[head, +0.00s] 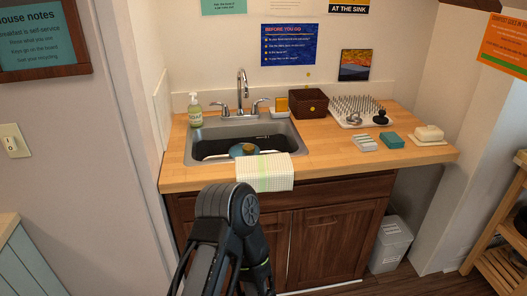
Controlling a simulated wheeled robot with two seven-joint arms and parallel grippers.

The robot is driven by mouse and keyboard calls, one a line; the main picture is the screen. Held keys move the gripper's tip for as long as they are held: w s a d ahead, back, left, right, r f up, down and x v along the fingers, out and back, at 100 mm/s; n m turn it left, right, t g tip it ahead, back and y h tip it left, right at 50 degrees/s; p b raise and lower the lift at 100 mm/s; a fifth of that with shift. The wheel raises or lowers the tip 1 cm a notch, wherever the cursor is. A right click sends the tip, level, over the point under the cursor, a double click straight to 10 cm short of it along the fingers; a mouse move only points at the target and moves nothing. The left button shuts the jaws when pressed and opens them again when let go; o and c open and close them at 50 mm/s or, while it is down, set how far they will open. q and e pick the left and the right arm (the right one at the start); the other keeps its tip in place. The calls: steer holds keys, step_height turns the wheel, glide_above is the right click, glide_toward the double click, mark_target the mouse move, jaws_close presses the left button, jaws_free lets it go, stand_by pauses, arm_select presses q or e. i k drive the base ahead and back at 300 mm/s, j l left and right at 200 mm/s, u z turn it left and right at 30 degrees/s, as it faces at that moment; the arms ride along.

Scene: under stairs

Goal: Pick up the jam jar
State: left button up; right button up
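I cannot make out a jam jar anywhere in the head view. A dark arm link of mine rises from the bottom edge in front of the cabinet and bends at a rounded joint. No gripper fingers show, so neither gripper is in view. A round teal item (243,150) with a small tan spot lies in the sink (205,145), partly hidden by the sink's front edge.
The wooden counter (320,160) holds a soap bottle (195,114), brown basket (308,103), pegged drying rack (352,106), teal block (392,140) and white dish (429,135). A striped towel (264,172) hangs over the front edge. A bin (390,244) stands right of the cabinet.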

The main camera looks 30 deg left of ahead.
mark_target(248, 150)
steer(key=i+l+u, duration=0.15)
steer(key=i+l, duration=0.2)
steer(key=i+l+u, duration=0.15)
steer(key=i+l, duration=0.2)
steer(key=i+l+u, duration=0.15)
steer(key=i+l, duration=0.2)
steer(key=l, duration=0.15)
steer(key=i+l+u, duration=0.15)
steer(key=i+l, duration=0.15)
steer(key=l, duration=0.15)
steer(key=i+l+u, duration=0.15)
steer(key=i+l, duration=0.15)
steer(key=l, duration=0.2)
